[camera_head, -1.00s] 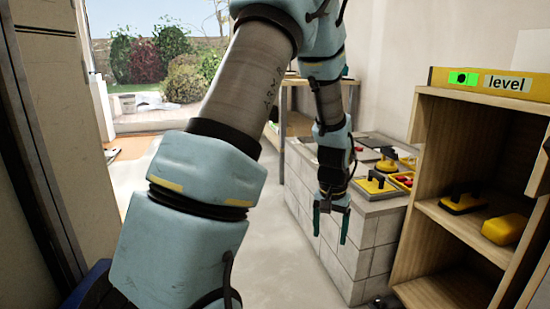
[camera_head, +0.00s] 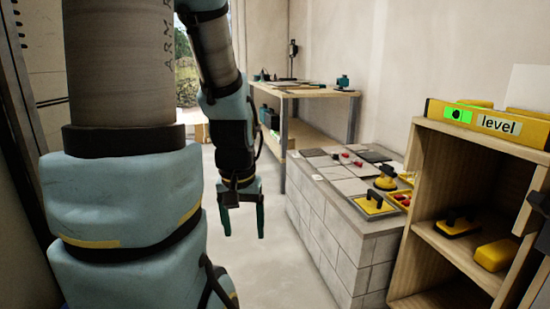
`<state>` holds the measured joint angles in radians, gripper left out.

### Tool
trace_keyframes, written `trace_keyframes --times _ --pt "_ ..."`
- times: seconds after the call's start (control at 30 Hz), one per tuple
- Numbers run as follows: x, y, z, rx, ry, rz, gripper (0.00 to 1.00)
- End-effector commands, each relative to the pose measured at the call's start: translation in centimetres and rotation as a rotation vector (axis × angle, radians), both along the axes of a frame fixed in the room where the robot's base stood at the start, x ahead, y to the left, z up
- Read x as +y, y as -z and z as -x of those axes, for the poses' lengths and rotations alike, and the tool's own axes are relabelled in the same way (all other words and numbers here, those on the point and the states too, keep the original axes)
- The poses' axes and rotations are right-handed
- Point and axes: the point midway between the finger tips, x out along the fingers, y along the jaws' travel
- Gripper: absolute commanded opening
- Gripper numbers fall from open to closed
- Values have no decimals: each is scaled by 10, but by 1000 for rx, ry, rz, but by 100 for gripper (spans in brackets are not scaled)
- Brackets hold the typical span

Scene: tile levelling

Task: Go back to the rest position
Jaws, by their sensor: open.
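My gripper (camera_head: 242,222) hangs pointing down over the bare floor, left of the tiled block (camera_head: 340,250). Its two fingers are apart with nothing between them. It touches nothing that I can see. My arm fills the left side of the view and hides much of what lies behind it.
Grey tiles, red pieces and a yellow suction lifter (camera_head: 386,178) lie on the block, with a yellow tray (camera_head: 374,206) near its corner. A wooden shelf (camera_head: 425,165) at right bears a yellow level (camera_head: 487,122). A workbench (camera_head: 310,93) stands behind. The floor (camera_head: 285,270) beside the block is clear.

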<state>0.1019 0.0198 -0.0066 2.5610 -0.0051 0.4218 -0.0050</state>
Motion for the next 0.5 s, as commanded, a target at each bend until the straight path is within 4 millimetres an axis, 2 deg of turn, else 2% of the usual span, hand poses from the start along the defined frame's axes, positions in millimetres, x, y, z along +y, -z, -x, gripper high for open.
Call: trace_keyframes --times 0.03,0.5 --pt "0 -30 0 0 0 0 76" --pt "0 -178 0 0 1 0 76"
